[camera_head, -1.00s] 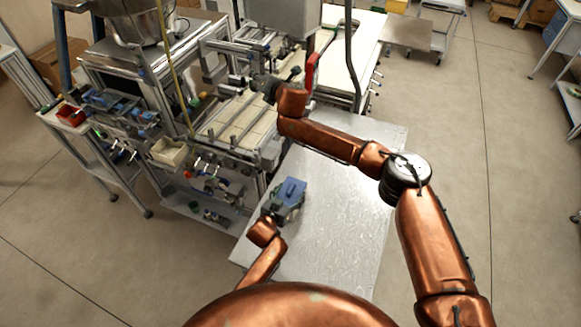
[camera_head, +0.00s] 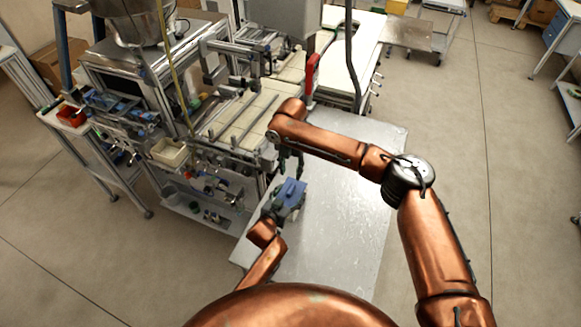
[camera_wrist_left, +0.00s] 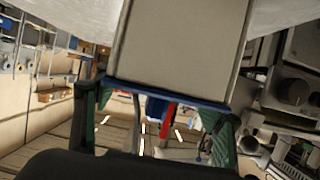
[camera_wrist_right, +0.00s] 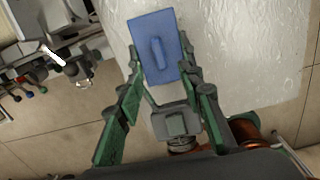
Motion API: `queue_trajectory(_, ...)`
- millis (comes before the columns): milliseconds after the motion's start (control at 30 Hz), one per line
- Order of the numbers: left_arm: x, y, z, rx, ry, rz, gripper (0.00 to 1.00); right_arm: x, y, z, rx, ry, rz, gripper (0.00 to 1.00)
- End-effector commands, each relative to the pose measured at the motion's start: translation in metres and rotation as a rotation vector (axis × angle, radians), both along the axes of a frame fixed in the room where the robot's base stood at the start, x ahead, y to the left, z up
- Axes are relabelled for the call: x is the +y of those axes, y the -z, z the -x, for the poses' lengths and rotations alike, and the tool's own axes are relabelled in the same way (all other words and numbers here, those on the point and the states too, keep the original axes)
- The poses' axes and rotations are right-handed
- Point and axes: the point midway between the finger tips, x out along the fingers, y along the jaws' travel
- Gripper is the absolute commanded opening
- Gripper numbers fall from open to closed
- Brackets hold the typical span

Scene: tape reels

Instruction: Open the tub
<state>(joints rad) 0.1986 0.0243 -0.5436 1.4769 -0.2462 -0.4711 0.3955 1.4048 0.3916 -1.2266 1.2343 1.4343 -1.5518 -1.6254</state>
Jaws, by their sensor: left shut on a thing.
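The tub (camera_wrist_left: 180,45) is a grey box with a flat blue lid (camera_head: 290,190) that has a raised bar handle (camera_wrist_right: 158,52). It stands on the metal table, lid on. My left gripper (camera_head: 270,211) is shut on the tub, and its fingers lie on both sides of the grey body in the left wrist view (camera_wrist_left: 165,100). My right gripper (camera_head: 288,168) points down just above the lid. In the right wrist view its open fingers (camera_wrist_right: 163,68) frame the lid and handle with nothing between them. I cannot tell the exact gap to the handle.
The shiny metal table (camera_head: 345,200) is bare to the right of the tub. A machine with a conveyor (camera_head: 240,118) stands close on the left and behind. A cream bin (camera_head: 168,152) and a red bin (camera_head: 72,116) sit on its side.

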Motion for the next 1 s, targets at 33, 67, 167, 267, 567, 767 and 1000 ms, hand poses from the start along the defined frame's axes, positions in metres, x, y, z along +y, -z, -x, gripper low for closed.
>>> queue_trajectory(33,0.001,0.002,0.001,0.005,-0.001,-0.002,0.20,0.000,0.009,0.001,0.002,0.001,0.001,0.35)
queue_trajectory(67,0.001,0.002,0.001,0.005,-0.001,-0.002,0.20,0.000,0.014,0.000,0.002,0.001,0.001,0.35)
queue_trajectory(167,0.001,0.002,0.001,0.005,-0.001,-0.002,0.20,0.000,0.032,0.000,0.000,0.001,0.001,0.35)
queue_trajectory(267,0.001,0.003,0.001,0.005,-0.001,-0.002,0.20,0.000,0.051,0.000,-0.001,0.001,0.001,0.35)
queue_trajectory(567,0.001,0.003,0.001,0.005,-0.001,-0.002,0.20,0.000,0.095,-0.001,-0.002,0.003,0.001,0.35)
queue_trajectory(767,0.001,0.003,0.001,0.005,-0.001,-0.002,0.20,-0.001,0.106,-0.001,-0.004,0.002,0.001,0.35)
queue_trajectory(1000,0.001,0.003,0.001,0.005,-0.001,-0.002,0.20,0.000,0.107,-0.001,-0.004,0.002,0.000,0.35)
